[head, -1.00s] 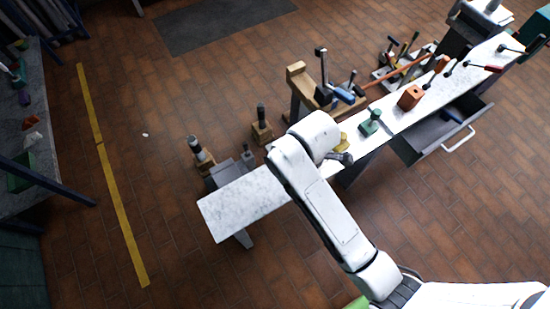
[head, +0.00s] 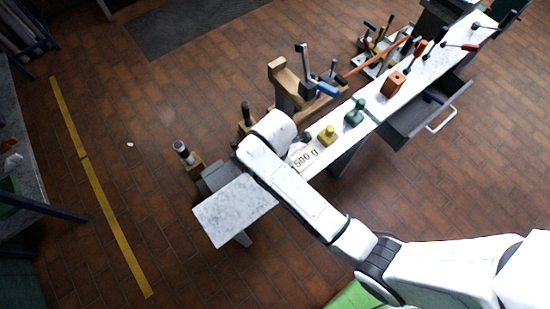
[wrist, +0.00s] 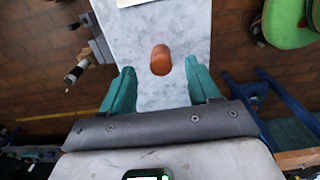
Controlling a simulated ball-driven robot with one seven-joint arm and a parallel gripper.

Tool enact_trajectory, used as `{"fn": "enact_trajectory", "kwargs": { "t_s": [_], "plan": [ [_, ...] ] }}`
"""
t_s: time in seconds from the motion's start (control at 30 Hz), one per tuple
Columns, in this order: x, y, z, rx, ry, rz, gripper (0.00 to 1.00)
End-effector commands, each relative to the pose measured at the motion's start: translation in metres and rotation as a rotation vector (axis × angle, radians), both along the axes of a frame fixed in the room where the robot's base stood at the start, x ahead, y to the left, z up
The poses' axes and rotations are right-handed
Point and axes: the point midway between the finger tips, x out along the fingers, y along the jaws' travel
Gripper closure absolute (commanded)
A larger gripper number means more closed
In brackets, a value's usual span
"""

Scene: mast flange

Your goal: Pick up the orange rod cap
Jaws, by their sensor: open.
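The orange rod cap (wrist: 160,60) is a short rounded cylinder on the pale marbled bench top in the wrist view. My gripper (wrist: 160,75) has two teal fingers spread wide, one to each side of the cap in the picture. The gap between them is empty, and neither finger touches the cap. I cannot tell how high the fingers are above it. In the head view my white arm reaches over the near end of the bench (head: 232,212) and hides the cap and the fingers.
A card marked 500 g (head: 304,157), a yellow weight (head: 327,135), a green weight (head: 355,112) and an orange block (head: 394,84) stand along the bench. Clamps stand behind it. A drawer (head: 410,122) hangs open on its right side. The bench's near end is bare.

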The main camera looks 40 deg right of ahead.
Motion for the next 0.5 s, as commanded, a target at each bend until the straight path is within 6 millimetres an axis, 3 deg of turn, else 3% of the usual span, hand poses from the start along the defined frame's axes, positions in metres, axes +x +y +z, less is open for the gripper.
{"fn": "enact_trajectory", "kwargs": {
  "t_s": [0.2, 0.5],
  "plan": [
    [-0.002, -0.001, -0.027, 0.000, 0.002, 0.000, 0.39],
    [-0.001, -0.001, -0.030, 0.000, -0.001, 0.000, 0.40]
  ]
}}
